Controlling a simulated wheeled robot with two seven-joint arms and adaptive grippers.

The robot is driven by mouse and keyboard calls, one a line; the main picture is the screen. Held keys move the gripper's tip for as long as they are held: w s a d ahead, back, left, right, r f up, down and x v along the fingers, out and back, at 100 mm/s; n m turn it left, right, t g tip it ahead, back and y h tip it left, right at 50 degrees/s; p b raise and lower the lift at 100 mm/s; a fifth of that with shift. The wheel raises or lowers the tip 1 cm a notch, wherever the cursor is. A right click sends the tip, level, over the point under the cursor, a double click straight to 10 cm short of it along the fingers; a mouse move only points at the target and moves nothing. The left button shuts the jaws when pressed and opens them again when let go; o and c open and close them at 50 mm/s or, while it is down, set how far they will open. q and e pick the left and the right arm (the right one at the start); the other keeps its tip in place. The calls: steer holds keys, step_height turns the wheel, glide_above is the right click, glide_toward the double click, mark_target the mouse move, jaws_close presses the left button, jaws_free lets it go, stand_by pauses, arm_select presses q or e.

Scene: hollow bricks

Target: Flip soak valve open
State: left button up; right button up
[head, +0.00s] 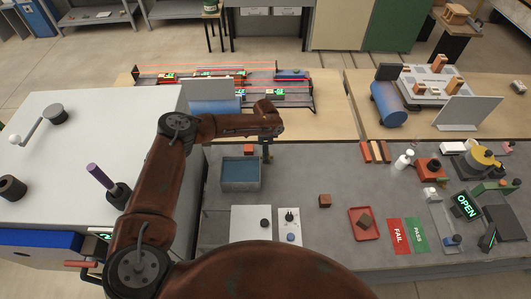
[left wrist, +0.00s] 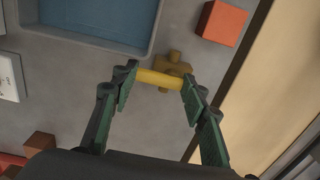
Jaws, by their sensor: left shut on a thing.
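The soak valve shows in the left wrist view as a brass body (left wrist: 174,64) with a yellow lever (left wrist: 158,79), beside the water-filled tank (left wrist: 150,40). The lever lies across the picture between the two green fingers of my left gripper (left wrist: 159,81), which is shut on it. In the head view my left gripper (head: 267,153) points down just right of the blue-grey tank (head: 240,187). The arm and fingers largely hide the valve there. My right gripper is in neither view.
An orange brick (left wrist: 222,22) lies near the tank and valve. A brown brick (head: 324,200) lies on the grey bench to the right. A red tray (head: 353,231) holds another brick, beside FAIL (head: 398,236) and PASS mats. A white box-shaped unit (head: 60,180) stands at left.

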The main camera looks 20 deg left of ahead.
arm_select(q)
steer(key=n+p, duration=0.3)
steer(key=shift+d+r, duration=0.1)
steer(key=shift+d, duration=0.2)
steer(key=n+p, duration=0.2)
steer(key=n, duration=0.1)
steer(key=n+p, duration=0.1)
steer(key=n, duration=0.1)
steer(key=shift+w+d, duration=0.25)
steer(key=shift+d, duration=0.05)
steer(key=n, duration=0.1)
steer(key=n+p, duration=0.1)
steer(key=n, duration=0.1)
steer(key=n+p, duration=0.1)
steer(key=n, duration=0.1)
steer(key=shift+w+d, duration=0.15)
steer(key=shift+w, duration=0.2)
steer(key=shift+w+n+p, duration=0.2)
steer(key=shift+n+p, duration=0.1)
steer(key=shift+n, duration=0.9)
steer(key=shift+w+n+p, duration=0.2)
steer(key=shift+n+p, duration=0.05)
steer(key=shift+n, duration=0.95)
steer(key=o, duration=1.2)
steer(key=shift+c, duration=0.2)
